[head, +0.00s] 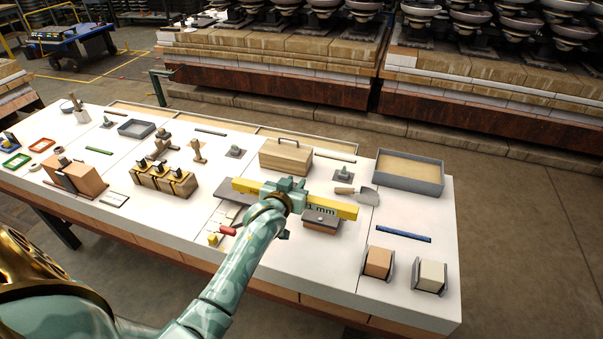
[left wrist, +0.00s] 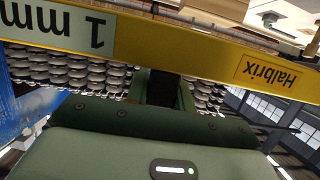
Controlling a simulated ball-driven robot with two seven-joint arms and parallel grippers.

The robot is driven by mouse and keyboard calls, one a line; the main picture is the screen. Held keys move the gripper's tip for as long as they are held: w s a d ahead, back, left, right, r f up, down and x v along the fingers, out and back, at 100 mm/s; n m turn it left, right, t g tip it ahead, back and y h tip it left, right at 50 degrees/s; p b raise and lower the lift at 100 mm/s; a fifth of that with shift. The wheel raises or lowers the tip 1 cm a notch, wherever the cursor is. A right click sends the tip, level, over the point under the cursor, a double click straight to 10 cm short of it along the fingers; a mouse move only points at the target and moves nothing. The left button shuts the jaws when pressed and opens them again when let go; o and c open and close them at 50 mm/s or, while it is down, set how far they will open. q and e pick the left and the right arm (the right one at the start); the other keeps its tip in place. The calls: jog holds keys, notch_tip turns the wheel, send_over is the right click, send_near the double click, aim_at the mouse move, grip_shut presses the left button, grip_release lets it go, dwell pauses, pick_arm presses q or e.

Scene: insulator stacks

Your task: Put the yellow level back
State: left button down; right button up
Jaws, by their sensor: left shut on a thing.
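The yellow level (head: 345,211) is a long bar with "1 mm" marked on it. It lies across the middle of the table in the head view, its left end slightly farther back than its right. My left gripper (head: 285,190) is shut around the level's middle. In the left wrist view the level (left wrist: 205,50) crosses the top of the picture, showing a "Halbrix" label, and the dark fingers of my gripper (left wrist: 162,85) meet it. The level seems raised off the table, but I cannot tell how high. My right gripper is not in view.
A wooden box with a handle (head: 286,157) stands just behind the level. A trowel (head: 362,195) lies to its right, and a dark-topped brown block (head: 320,222) sits close in front. A grey tray (head: 410,187) and a blue bar (head: 403,234) are farther right. The white table (head: 310,268) has clear patches.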

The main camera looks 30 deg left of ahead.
pick_arm(q)
jog(key=shift+s+d+f, duration=0.1)
jog(key=shift+s, duration=0.1)
jog(key=shift+s+r, duration=0.1)
jog(key=shift+r, duration=0.1)
jog(key=r, duration=0.1)
jog(key=d+r, duration=0.1)
jog(key=r, duration=0.1)
jog(key=d+r, duration=0.1)
jog(key=shift+s+r, duration=0.25)
jog(key=shift+r, duration=0.1)
jog(key=s+d+r+m+h+b, duration=0.2)
jog(key=s+d+r+h, duration=0.1)
jog(key=s+d+r, duration=0.6)
jog(key=s+d, duration=0.2)
jog(key=d, duration=0.1)
jog(key=shift+s+r+m+b, duration=0.3)
jog(key=shift+s, duration=0.1)
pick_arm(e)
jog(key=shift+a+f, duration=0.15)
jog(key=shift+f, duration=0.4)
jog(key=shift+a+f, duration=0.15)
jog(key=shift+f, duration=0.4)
pick_arm(q)
jog(key=shift+a, duration=0.15)
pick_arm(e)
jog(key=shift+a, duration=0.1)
